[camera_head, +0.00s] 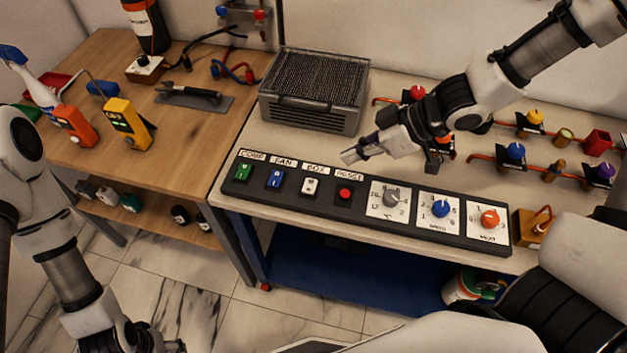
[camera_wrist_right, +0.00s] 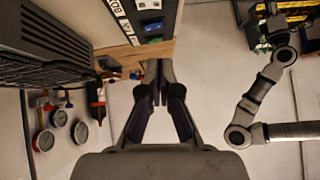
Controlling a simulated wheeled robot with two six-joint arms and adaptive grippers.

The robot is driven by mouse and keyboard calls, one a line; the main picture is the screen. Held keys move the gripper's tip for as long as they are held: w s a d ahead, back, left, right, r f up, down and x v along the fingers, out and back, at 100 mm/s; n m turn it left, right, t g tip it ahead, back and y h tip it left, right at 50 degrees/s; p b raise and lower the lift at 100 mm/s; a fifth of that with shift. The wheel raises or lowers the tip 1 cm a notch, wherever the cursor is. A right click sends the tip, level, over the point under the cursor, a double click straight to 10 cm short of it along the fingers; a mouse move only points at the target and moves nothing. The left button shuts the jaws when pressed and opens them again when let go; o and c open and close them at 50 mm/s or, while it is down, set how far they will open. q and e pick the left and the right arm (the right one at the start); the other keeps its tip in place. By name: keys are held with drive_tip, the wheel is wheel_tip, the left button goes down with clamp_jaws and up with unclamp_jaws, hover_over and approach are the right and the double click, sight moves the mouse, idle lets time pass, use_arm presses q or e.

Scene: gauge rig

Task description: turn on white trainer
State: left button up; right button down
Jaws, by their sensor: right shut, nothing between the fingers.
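A dark control panel (camera_head: 262,200) runs along the front of the light table. It carries a green switch (camera_head: 243,171), a blue switch (camera_head: 275,179), a white switch (camera_head: 310,186) and a red button (camera_head: 344,194). The white switch sits under a label that seems to read BOX. My right gripper (camera_head: 348,157) is shut and empty, apart from the panel, above the table behind the white switch and red button. Its closed fingers show in the right wrist view (camera_wrist_right: 159,68), with the green switch (camera_wrist_right: 153,40) beyond them. My left gripper (camera_head: 150,343) is at the bottom left, partly cut off.
Three dials, grey (camera_head: 390,196), blue (camera_head: 441,208) and orange (camera_head: 490,218), fill the panel's right side. A grey grille box (camera_head: 311,107) stands behind the panel. Valves on red pipes (camera_head: 515,150) are at the right. A wooden table (camera_head: 200,135) with instruments adjoins on the left.

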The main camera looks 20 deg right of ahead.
drive_tip(key=b, duration=0.5)
hover_over(303, 189)
drive_tip(key=s+d, duration=0.1)
drive_tip(key=d, duration=0.2)
wheel_tip(303, 189, down, 7)
drive_tip(key=shift+s, duration=0.1)
drive_tip(key=f, duration=0.2)
drive_tip(key=shift+a+f, duration=0.3)
drive_tip(key=shift+f, duration=0.05)
drive_tip(key=shift+s+d+f, duration=0.1)
drive_tip(key=shift+f, duration=0.6)
